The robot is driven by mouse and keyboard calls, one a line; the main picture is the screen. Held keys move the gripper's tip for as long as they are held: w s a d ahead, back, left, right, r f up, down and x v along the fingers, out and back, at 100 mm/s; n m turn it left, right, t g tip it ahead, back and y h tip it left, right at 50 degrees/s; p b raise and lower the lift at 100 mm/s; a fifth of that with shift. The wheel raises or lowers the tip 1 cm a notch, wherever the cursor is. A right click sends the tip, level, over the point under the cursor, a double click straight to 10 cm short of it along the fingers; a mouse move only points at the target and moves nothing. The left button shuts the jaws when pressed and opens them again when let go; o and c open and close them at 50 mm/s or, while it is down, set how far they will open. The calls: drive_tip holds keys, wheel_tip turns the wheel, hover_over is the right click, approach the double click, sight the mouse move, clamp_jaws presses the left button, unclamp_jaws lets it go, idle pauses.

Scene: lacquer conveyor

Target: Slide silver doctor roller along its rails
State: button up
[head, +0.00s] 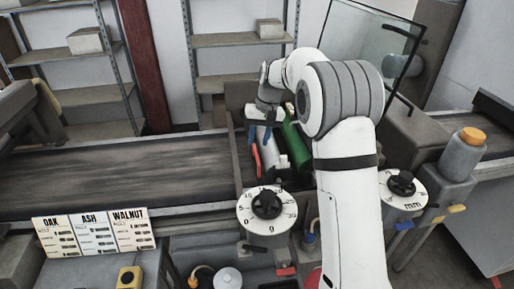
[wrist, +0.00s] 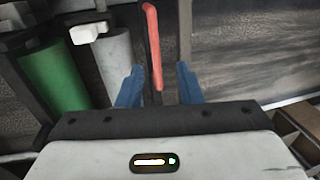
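The silver doctor roller (wrist: 117,68) lies beside the green roller (wrist: 52,78) in the wrist view, with a white block at its far end. In the head view the silver roller (head: 269,150) shows partly, left of the green roller (head: 295,144), with my arm hiding some of the unit. My gripper (wrist: 158,82) is open, its two blue fingers apart. A red-gripped bar (wrist: 153,45) runs up between and beyond the fingers. The silver roller is left of the fingers, outside them. I cannot tell whether a finger touches the bar.
A dark conveyor belt (head: 110,180) runs left of the roller unit. Two dials, one left (head: 267,204) and one right (head: 402,184), stand in front. A glass panel (head: 365,45) stands behind, and an orange-capped bottle (head: 463,152) stands at right.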

drive_tip(key=r, duration=0.3)
drive_tip(key=shift+d+r, duration=0.25)
drive_tip(key=shift+d, duration=0.1)
drive_tip(key=s+d+r+t+h, duration=0.1)
drive_tip(key=s+d+r, duration=0.25)
drive_tip(key=s, duration=0.55)
drive_tip(key=s+d+r+t, duration=0.1)
drive_tip(key=s+d+r, duration=0.25)
drive_tip(key=s, duration=0.65)
drive_tip(key=s+d+f, duration=0.2)
drive_tip(key=s, duration=0.6)
drive_tip(key=s+d+f+m+t+h, duration=0.1)
drive_tip(key=s+d+f, duration=0.1)
drive_tip(key=s, duration=0.6)
drive_tip(key=shift+f+t, duration=0.3)
drive_tip(key=shift+f, duration=0.4)
drive_tip(key=shift+d, duration=0.1)
